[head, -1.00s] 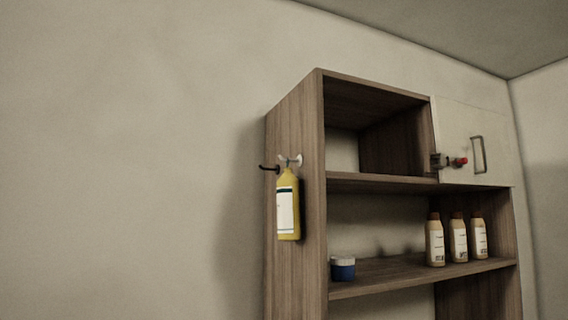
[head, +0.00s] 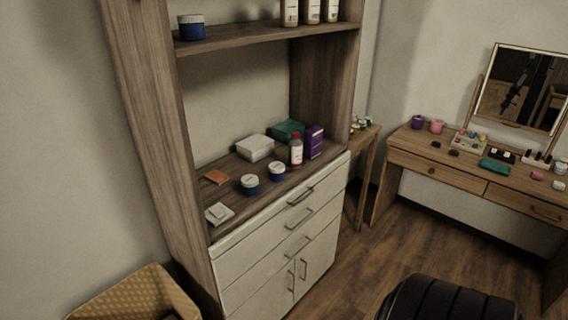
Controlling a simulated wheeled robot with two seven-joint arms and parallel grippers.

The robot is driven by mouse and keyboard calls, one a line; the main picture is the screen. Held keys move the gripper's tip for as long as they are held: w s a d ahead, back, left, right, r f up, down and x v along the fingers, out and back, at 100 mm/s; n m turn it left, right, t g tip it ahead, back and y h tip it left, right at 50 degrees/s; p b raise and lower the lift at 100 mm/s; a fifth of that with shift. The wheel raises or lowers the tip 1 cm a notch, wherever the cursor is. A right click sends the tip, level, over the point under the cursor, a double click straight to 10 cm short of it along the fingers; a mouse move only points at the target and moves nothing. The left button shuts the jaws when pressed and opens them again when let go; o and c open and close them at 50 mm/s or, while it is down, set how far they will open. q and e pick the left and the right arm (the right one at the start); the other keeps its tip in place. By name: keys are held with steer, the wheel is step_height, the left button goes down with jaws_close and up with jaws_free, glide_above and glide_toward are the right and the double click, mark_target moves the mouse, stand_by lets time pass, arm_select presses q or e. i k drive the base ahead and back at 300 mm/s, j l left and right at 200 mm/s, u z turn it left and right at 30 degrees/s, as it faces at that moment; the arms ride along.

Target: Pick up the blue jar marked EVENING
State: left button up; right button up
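Three blue jars with pale lids are in the head view. One jar (head: 191,28) stands at the left end of the upper shelf. Two more, a left jar (head: 250,185) and a right jar (head: 277,172), stand near the front of the cabinet's counter. Their labels are too small to read, so I cannot tell which is marked EVENING. Neither of my grippers is in view.
The counter (head: 228,206) also holds a white box (head: 255,147), a red-capped bottle (head: 296,150) and a purple box (head: 314,141). A wicker basket (head: 137,297) is at lower left, a dark seat (head: 449,300) at lower right. A dressing table (head: 443,165) stands right.

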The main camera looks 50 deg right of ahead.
mark_target(250, 182)
steer(key=l+z, duration=0.1)
steer(key=z, duration=1.2)
